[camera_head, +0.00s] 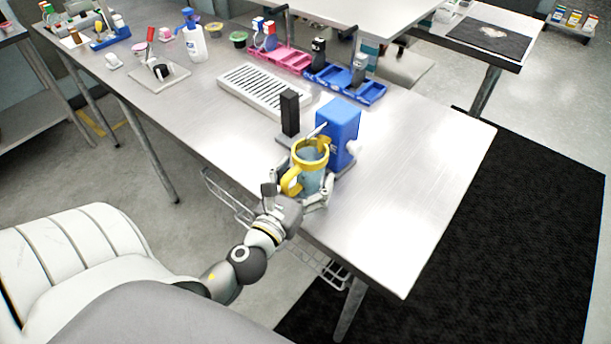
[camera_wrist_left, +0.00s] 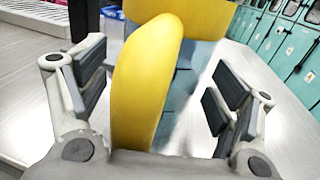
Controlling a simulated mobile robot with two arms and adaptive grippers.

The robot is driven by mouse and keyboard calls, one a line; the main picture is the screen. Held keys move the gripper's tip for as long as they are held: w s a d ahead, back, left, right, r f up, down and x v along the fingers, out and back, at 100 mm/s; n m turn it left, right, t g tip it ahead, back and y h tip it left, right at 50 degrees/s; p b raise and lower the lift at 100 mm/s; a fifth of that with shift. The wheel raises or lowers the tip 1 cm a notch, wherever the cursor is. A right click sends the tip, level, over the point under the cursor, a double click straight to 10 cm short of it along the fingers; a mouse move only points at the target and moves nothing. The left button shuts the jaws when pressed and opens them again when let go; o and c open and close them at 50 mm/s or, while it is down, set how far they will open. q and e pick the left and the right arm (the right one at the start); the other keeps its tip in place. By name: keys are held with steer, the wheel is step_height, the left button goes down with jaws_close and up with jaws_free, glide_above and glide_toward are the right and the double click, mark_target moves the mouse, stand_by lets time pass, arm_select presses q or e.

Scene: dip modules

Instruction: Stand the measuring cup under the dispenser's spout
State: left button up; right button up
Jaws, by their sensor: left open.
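The measuring cup (camera_head: 313,180) has a yellow rim and handle and a bluish see-through body. It stands upright at the table's near edge, just in front of the blue dispenser (camera_head: 342,128). The dispenser's thin spout (camera_head: 318,131) shows just above the cup's rim; I cannot tell whether the cup is exactly beneath it. My left gripper (camera_head: 302,192) is open, with its fingers on either side of the cup. In the left wrist view the yellow handle (camera_wrist_left: 145,85) stands between the open fingers, with gaps on both sides. My right gripper is not in view.
A black post (camera_head: 289,112) stands left of the dispenser on the metal table (camera_head: 420,170). A white slatted rack (camera_head: 262,90) and pink (camera_head: 283,58) and blue (camera_head: 345,84) trays lie behind. The table's right part is clear.

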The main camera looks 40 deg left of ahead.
arm_select(q)
steer(key=shift+w+r, duration=0.15)
steer(key=shift+s, duration=0.3)
steer(key=s+d+b, duration=0.1)
steer(key=s+b, duration=0.4)
steer(key=s, duration=0.6)
steer(key=shift+s+d, duration=0.2)
steer(key=shift+s, duration=0.05)
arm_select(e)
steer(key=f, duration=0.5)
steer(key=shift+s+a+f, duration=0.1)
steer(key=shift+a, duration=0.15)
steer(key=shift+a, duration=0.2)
